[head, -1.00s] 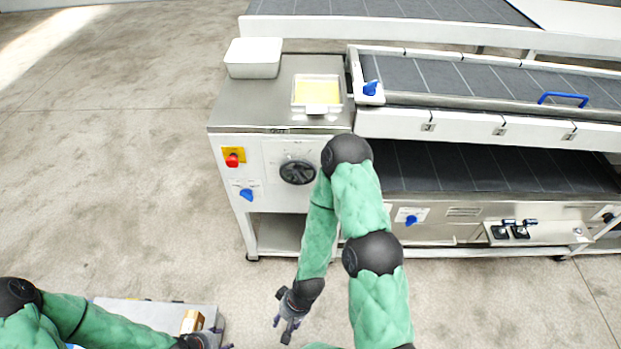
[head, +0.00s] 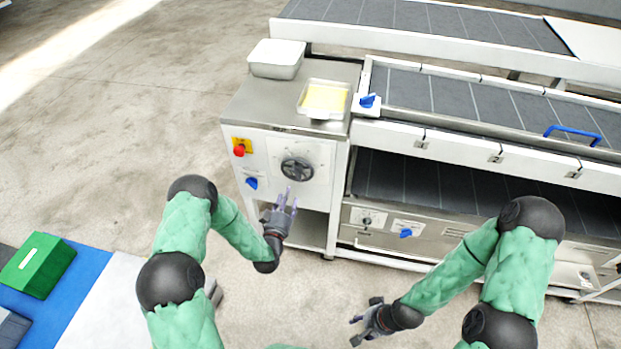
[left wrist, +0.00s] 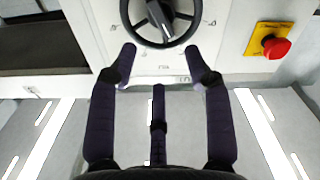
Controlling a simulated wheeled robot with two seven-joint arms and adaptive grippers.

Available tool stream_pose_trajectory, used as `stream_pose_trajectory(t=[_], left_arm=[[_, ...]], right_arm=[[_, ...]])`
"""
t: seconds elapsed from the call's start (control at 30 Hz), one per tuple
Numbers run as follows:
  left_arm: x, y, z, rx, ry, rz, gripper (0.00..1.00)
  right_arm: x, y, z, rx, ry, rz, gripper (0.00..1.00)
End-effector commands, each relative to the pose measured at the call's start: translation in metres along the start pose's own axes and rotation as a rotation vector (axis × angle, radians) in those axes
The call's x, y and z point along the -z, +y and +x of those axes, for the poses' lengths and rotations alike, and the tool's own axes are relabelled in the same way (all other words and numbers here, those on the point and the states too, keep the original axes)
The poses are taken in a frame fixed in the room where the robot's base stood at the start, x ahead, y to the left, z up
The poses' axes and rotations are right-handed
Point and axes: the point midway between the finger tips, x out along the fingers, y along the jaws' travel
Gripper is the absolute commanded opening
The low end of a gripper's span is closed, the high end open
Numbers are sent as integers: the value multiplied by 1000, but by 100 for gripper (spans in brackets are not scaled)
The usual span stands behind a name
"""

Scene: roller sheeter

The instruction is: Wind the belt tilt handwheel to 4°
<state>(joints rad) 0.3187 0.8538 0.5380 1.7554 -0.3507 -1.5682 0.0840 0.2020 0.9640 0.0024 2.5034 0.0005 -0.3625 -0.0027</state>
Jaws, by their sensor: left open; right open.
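The black round handwheel (head: 297,170) sits on the white front panel of the machine's left cabinet, with scale marks around it. It also shows at the top of the left wrist view (left wrist: 160,20), with a grey pointer-like knob at its middle. The scale is too small to read. My left gripper (head: 288,196) is open and empty, just below and in front of the handwheel. Its fingers point at the lower rim in the left wrist view and look apart from it. My right gripper (head: 361,328) is open and empty, low over the floor in front of the machine.
A red emergency button (head: 239,151) on a yellow plate and a blue knob (head: 251,183) lie left of the handwheel. A pan of yellow stuff (head: 325,99) and a white bin (head: 276,58) stand on the cabinet top. A green box (head: 38,265) lies at lower left.

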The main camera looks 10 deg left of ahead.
Motion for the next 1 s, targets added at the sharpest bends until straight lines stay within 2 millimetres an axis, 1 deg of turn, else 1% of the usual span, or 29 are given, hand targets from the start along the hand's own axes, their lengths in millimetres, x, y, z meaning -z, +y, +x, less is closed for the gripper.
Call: stream_pose_trajectory(t=[0.3, 0.5, 0.7, 1.0], left_arm=[[-2, 1, 54, -2, -1, 1, 50], [-2, 1, 83, -2, -2, -1, 50], [-2, 0, 95, 0, -3, -1, 50], [-1, 0, 97, 1, -4, -1, 50]], right_arm=[[0, 4, 11, 0, 0, 0, 45], [1, 6, 16, 0, 0, 1, 45], [1, 6, 17, 0, 0, 1, 45], [1, 6, 17, 0, 1, 1, 45]])
